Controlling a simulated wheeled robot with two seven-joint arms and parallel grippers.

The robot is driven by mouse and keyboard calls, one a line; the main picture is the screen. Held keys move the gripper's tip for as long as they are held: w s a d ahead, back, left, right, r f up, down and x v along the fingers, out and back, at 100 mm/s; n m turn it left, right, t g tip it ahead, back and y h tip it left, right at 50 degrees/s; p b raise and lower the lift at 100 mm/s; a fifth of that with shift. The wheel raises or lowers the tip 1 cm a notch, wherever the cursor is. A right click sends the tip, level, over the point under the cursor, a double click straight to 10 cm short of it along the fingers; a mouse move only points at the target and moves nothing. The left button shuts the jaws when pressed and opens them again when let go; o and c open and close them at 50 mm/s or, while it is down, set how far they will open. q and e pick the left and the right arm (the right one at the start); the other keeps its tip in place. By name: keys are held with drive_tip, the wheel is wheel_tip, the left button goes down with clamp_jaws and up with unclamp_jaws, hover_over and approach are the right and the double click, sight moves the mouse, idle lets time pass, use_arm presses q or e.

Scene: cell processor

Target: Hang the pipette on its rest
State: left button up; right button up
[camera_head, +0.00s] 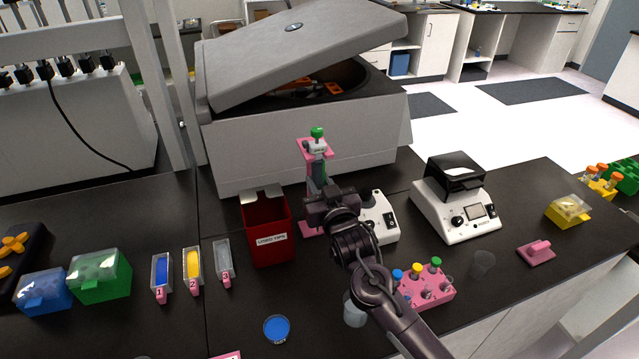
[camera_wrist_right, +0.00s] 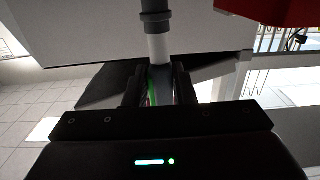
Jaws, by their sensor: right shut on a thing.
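The pipette (camera_head: 318,172), grey with a green knob on top, stands about upright in the head view, in front of the centrifuge. My right gripper (camera_head: 325,195) is shut on its body; the wrist view shows the grey and white pipette shaft (camera_wrist_right: 158,45) running between the fingers (camera_wrist_right: 160,85). The pink rest (camera_head: 303,149) is right behind the pipette's upper part, with its pink base (camera_head: 309,229) on the bench. Whether the pipette touches the rest or hangs on it I cannot tell. My gripper and arm hide the pipette's lower part. My left gripper is out of view.
The large grey centrifuge (camera_head: 260,150) with raised lid stands close behind. The red tips bin (camera_head: 267,232) is close on the left, a small white device (camera_head: 380,220) on the right. A pink tube rack (camera_head: 428,290) sits beside my right forearm.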

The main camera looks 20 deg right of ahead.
drive_tip(key=shift+f, duration=0.2)
drive_tip(key=o, duration=0.7)
drive_tip(key=s+b, duration=0.1)
drive_tip(key=s, duration=0.3)
drive_tip(key=s+b, duration=0.1)
drive_tip(key=s, duration=0.2)
drive_tip(key=shift+s+d+r+b, duration=0.15)
drive_tip(key=shift+s+b, duration=0.2)
drive_tip(key=shift+s, duration=0.05)
